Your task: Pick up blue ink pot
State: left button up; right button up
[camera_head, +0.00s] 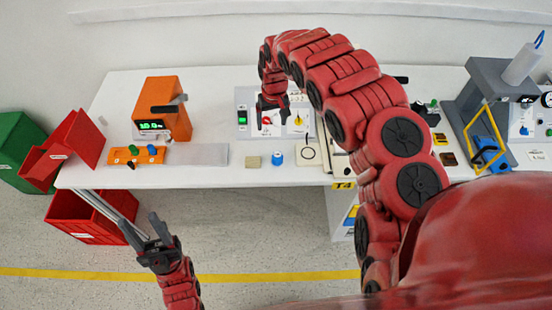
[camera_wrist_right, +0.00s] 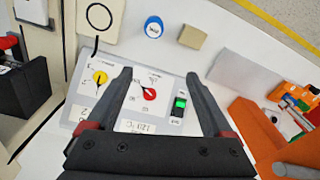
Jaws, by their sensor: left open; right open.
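The blue ink pot (camera_head: 277,158) is a small blue and white cylinder near the table's front edge. In the right wrist view the blue ink pot (camera_wrist_right: 154,27) shows its blue top at the upper middle, beyond my fingertips. My right gripper (camera_head: 272,117) is open and empty, above the switch panel and behind the pot. In the right wrist view its fingers (camera_wrist_right: 158,76) are spread over the panel, apart from the pot. My left gripper (camera_head: 142,224) is open and empty, low in front of the table.
A beige block (camera_head: 252,162) sits just left of the pot. The switch panel (camera_head: 243,98) has red and yellow knobs and a green switch. A board with a black circle (camera_head: 308,152) lies right of the pot. An orange machine (camera_head: 160,98) and red bins (camera_head: 85,218) are at left.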

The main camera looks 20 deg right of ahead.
jog(key=s+d, duration=0.1)
jog(key=s, duration=0.1)
jog(key=g+b, duration=0.1)
jog(key=b, duration=0.6)
send_over(277, 154)
notch_tip(277, 154, down, 7)
jog(key=shift+f, duration=0.1)
notch_tip(277, 154, down, 2)
jog(key=shift+d+f+p, duration=0.1)
jog(key=shift+f+p, duration=0.15)
jog(key=shift+p, duration=0.9)
jog(key=shift+f, duration=0.75)
jog(key=shift+s+f+p, duration=0.15)
jog(key=shift+f+p, duration=0.65)
jog(key=shift+p, duration=0.1)
jog(key=shift+f+p, duration=0.4)
jog(key=shift+f, duration=1.5)
grip_shut()
